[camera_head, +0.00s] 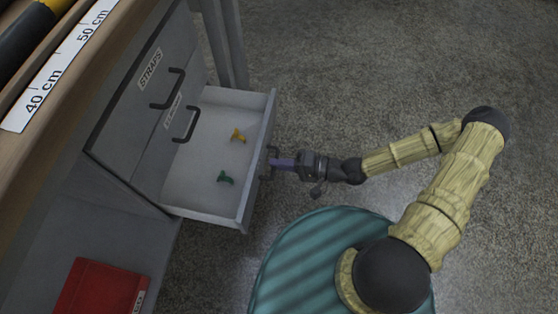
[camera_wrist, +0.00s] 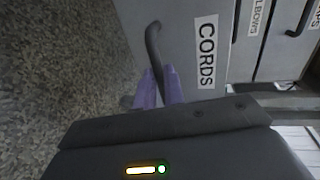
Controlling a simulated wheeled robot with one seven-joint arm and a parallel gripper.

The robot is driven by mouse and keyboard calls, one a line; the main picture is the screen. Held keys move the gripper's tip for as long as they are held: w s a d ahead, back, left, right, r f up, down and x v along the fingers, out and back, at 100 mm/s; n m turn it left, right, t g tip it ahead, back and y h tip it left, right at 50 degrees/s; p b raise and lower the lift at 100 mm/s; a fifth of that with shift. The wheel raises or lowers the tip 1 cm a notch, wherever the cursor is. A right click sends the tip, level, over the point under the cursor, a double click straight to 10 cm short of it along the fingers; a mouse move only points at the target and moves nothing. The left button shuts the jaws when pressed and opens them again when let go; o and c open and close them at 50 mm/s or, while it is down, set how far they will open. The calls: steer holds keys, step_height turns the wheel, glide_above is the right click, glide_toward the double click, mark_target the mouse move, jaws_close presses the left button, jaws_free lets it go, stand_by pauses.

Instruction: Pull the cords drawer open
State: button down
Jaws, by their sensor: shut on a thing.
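The cords drawer (camera_head: 210,160) is a grey drawer that stands out of the cabinet, with its white inside in view. A small yellow piece (camera_head: 238,135) and a small green piece (camera_head: 225,178) lie in it. Its front (camera_wrist: 180,45) bears the label CORDS (camera_wrist: 207,52) in the wrist view. My gripper (camera_head: 274,163) is at the outer side of that front. In the wrist view its purple fingers (camera_wrist: 159,88) are shut on the dark drawer handle (camera_wrist: 153,45).
The straps drawer (camera_head: 145,95) and the elbows drawer (camera_wrist: 251,25) are shut, each with a dark handle. A red box (camera_head: 100,288) sits on the lower left shelf. A wooden top with a measuring strip (camera_head: 60,70) is at upper left. The floor (camera_head: 370,60) is clear at right.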

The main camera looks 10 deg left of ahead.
steer(key=shift+s, duration=0.1)
steer(key=c, duration=1.5)
jaws_free()
steer(key=p+v, duration=0.6)
steer(key=v, duration=1.1)
steer(key=shift+d, duration=0.25)
